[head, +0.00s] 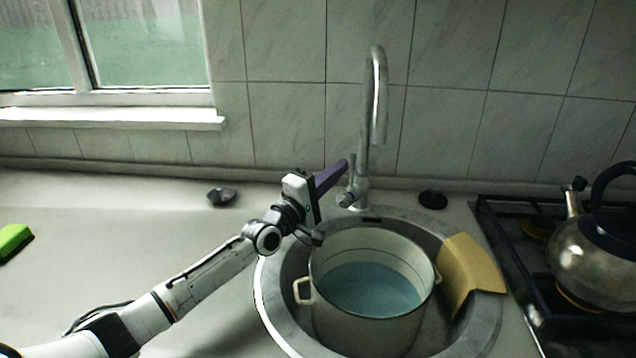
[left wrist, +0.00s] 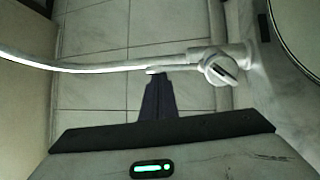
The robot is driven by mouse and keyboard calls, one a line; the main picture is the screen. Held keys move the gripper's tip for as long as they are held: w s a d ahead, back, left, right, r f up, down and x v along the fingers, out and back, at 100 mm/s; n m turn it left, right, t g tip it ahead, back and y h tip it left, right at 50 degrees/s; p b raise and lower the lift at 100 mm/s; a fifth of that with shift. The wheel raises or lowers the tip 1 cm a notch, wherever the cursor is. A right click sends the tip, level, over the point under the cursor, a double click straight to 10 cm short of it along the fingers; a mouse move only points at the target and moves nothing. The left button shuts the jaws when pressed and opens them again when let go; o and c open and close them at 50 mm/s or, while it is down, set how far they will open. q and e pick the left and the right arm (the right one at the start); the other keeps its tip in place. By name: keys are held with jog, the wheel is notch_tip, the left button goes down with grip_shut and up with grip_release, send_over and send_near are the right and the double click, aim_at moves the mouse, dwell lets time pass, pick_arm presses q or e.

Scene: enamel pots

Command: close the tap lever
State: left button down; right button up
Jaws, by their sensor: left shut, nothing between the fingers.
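The metal tap (head: 378,95) stands behind the sink, with a tall curved spout. Its lever (head: 352,168) is a thin piece at the left side of the tap's base, beside a round knob. In the left wrist view the tap's round side knob with the lever (left wrist: 221,71) shows to the right of my fingertips. My left gripper (head: 344,164) is shut and empty, with its dark fingers pointing at the tap just left of the lever. It also shows in the left wrist view (left wrist: 157,78). I cannot tell whether the fingertips touch the tap. My right gripper is not in view.
A cream enamel pot (head: 318,310) with bluish water stands in the round sink (head: 271,305) below my left gripper. A yellow cloth (head: 470,265) hangs over the sink's right rim. A kettle (head: 590,255) sits on the hob at right. The counter at left is mostly clear.

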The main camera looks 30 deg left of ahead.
pick_arm(q)
jog(key=s+a+b, duration=0.1)
jog(key=s+a, duration=0.3)
jog(key=s, duration=0.8)
jog(key=shift+a, duration=0.25)
